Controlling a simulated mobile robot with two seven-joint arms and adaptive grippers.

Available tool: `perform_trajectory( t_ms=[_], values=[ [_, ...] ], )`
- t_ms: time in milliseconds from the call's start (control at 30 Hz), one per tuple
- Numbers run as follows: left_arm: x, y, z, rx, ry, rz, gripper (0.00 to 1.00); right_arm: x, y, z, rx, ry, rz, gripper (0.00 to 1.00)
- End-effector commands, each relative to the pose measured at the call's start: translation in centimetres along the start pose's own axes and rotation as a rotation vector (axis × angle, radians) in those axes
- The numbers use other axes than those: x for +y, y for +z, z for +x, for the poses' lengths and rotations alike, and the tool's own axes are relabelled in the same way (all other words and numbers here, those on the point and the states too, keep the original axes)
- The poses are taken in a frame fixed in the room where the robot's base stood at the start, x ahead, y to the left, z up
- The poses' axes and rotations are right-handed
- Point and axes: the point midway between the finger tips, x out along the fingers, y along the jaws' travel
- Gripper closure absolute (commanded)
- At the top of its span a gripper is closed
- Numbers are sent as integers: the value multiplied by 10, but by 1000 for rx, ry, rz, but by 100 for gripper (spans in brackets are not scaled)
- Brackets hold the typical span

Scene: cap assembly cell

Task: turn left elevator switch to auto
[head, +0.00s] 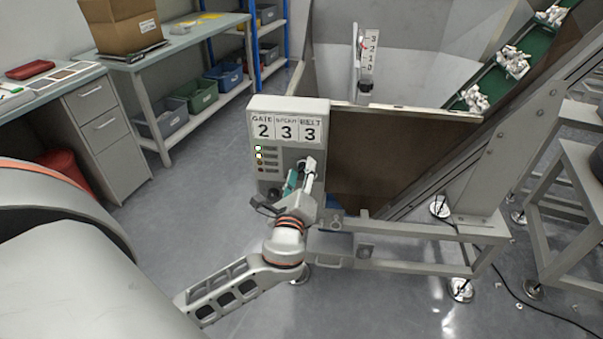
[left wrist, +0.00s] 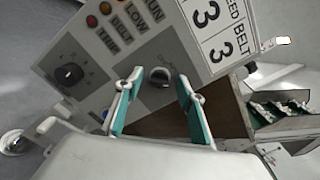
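The control box (head: 290,112) stands at the front of the hopper, with a "GATE, SPEED, BELT" plate reading 2, 3, 3. In the left wrist view its grey face is tilted and carries a dark round knob (left wrist: 160,78) and a black dial with tick marks (left wrist: 70,74). My left gripper (head: 300,176) is at the lower part of the face. In the left wrist view its teal-padded fingers (left wrist: 160,90) are spread on either side of the round knob, with gaps visible. No switch label reading "auto" is legible. My right gripper is out of view.
Indicator lamps (left wrist: 91,21) sit on the panel beside small labels. The brown-sided hopper (head: 385,155) and green inclined conveyor (head: 500,75) are at the right. A workbench (head: 165,55) with bins (head: 195,95) stands at the back left. The floor between is clear.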

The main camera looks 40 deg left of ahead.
Motion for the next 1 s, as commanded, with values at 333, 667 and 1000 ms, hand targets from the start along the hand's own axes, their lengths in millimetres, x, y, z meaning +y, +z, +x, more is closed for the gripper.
perform_trajectory(
  t_ms=[333, 667, 1000],
  values=[
    [0, 0, 1, 1, 0, -1, 87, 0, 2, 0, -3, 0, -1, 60],
    [0, -1, 1, 1, 1, -14, 100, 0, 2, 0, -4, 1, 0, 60],
    [2, -2, 0, 2, 4, -180, 100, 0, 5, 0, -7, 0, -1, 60]
  ],
)
